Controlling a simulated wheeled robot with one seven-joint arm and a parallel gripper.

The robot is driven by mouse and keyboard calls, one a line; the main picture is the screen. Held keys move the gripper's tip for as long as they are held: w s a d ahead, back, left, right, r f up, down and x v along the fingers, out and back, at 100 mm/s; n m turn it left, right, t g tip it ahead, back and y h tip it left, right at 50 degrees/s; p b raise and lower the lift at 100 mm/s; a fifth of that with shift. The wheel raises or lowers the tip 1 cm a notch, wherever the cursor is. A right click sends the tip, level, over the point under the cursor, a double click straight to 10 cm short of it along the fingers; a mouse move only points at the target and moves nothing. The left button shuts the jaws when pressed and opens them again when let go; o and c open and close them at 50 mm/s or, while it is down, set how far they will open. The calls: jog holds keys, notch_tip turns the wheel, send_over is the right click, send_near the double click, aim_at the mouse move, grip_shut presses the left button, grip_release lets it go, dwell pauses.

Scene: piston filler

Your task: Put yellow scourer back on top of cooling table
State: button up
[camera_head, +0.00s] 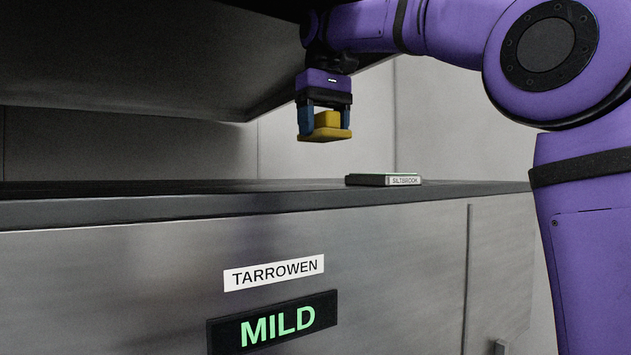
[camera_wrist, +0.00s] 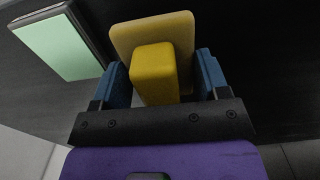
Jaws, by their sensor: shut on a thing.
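The yellow scourer (camera_head: 326,133) has a flat pad and a raised block grip on top. My gripper (camera_head: 325,117) is shut on it, with blue fingers on both sides of the block. The scourer hangs level in the air above the dark top of the cooling table (camera_head: 250,193), clear of that surface. In the wrist view the scourer (camera_wrist: 153,70) sits between the blue fingers (camera_wrist: 160,82), its pad beyond the block. The table front bears a "TARROWEN" label and a green "MILD" display.
A flat box marked "SILTBROOK" (camera_head: 384,180) lies on the table top near its right end; its pale green face (camera_wrist: 62,46) shows in the wrist view. A large dark hood (camera_head: 200,60) overhangs the table at upper left. The table top left of the box looks bare.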

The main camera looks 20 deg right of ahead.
jog(key=shift+f, duration=4.4)
jog(key=o, duration=0.8)
jog(key=shift+o, duration=0.2)
jog(key=shift+r, duration=3.8)
